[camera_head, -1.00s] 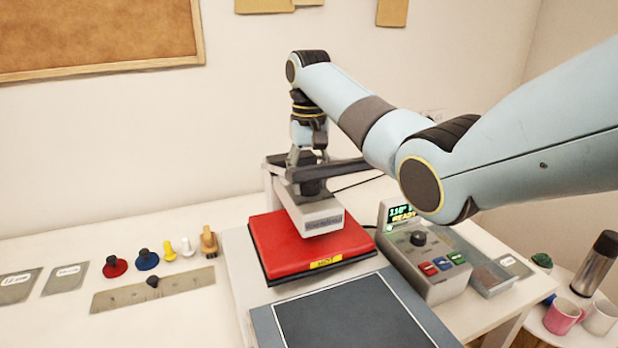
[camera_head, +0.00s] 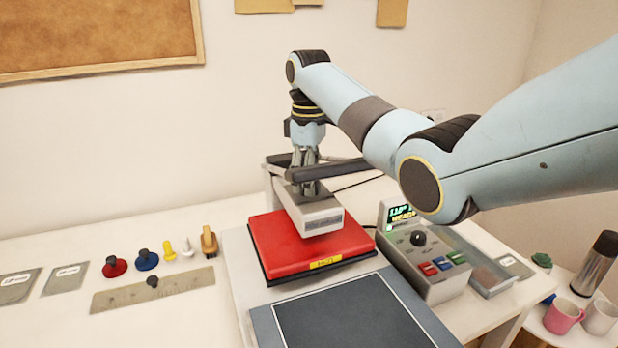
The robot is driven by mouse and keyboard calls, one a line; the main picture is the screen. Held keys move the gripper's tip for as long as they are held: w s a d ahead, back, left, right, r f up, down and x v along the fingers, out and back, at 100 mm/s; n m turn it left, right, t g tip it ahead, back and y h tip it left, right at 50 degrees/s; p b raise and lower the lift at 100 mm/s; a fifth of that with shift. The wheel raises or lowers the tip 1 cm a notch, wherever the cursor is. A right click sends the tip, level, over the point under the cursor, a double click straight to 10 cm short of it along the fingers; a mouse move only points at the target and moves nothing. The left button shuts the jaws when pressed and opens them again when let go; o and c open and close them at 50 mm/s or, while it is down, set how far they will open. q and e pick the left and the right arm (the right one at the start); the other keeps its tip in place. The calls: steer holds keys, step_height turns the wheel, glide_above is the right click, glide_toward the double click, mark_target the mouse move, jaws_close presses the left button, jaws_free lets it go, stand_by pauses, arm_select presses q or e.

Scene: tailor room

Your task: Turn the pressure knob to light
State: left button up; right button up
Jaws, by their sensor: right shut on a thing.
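The heat press has a red upper plate (camera_head: 315,252) with a yellow label, and a grey head block (camera_head: 309,213) above it. My right gripper (camera_head: 309,187) points straight down at the top of this block. It is shut on the pressure knob, which is mostly hidden between the fingers and behind the dark press handle (camera_head: 330,169). I cannot read any pressure mark on the knob. My left gripper is not in view.
The control box (camera_head: 428,262) stands right of the press, with a lit display, a black dial and coloured buttons. The dark lower platen (camera_head: 350,318) lies in front. Stamps, a ruler (camera_head: 150,290) and grey cards are on the left. Mugs and a flask (camera_head: 597,262) stand right.

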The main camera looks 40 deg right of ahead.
steer(key=n, duration=0.4)
steer(key=shift+w+r+n, duration=0.15)
steer(key=shift+n, duration=2.15)
steer(key=o, duration=1.2)
